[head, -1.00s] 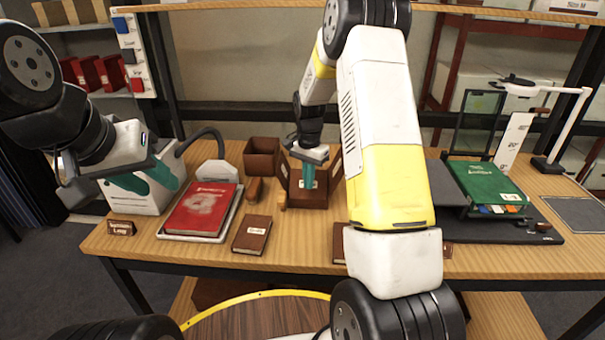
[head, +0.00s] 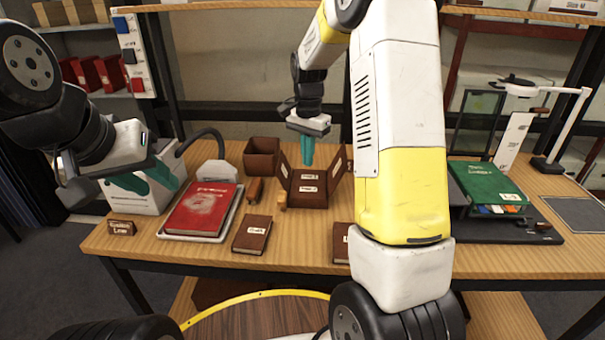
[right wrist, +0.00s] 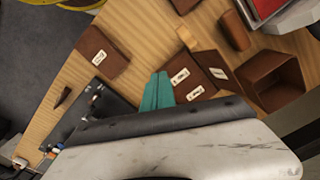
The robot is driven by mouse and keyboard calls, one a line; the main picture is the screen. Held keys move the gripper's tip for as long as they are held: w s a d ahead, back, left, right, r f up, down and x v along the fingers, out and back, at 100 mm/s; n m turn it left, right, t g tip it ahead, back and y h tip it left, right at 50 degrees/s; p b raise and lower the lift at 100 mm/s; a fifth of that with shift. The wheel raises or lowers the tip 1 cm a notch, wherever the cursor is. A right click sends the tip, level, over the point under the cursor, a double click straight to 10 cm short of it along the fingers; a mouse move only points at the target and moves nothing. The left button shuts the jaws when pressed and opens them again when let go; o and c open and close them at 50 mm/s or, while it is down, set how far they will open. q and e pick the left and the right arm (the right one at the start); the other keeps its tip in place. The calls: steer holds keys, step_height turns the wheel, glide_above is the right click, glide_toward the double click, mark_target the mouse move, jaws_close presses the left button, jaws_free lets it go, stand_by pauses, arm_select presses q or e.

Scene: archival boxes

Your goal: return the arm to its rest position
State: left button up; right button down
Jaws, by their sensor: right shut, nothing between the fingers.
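My right gripper (head: 307,162) is shut and empty, its teal fingers together above a brown open box with labelled compartments (head: 309,197). In the right wrist view the shut fingers (right wrist: 158,92) point toward the brown box (right wrist: 190,84); I cannot judge the exact gap. My right arm's white and yellow links cross the middle of the head view and hide part of the table. My left gripper (head: 148,183) is open and empty at the left, its teal fingers apart in front of a white device (head: 148,200).
The wooden table (head: 300,240) holds a red book (head: 204,208) on a tray, a small brown book (head: 252,234) and an empty brown bin (head: 262,157). A green book (head: 487,184) lies on a stand at right, near a white lamp (head: 568,125).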

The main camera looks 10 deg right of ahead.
steer(key=shift+r, duration=0.1)
steer(key=s+a+r+n+t+y, duration=0.2)
steer(key=s+r+n+t, duration=0.3)
steer(key=s+r, duration=1.1)
steer(key=s+f+n+t, duration=0.1)
steer(key=s+n, duration=0.3)
steer(key=s, duration=0.6)
steer(key=shift+s+a+f+n, duration=0.25)
steer(key=shift+a+f+n, duration=0.05)
steer(key=shift+a+n, duration=0.15)
steer(key=shift+w, duration=0.15)
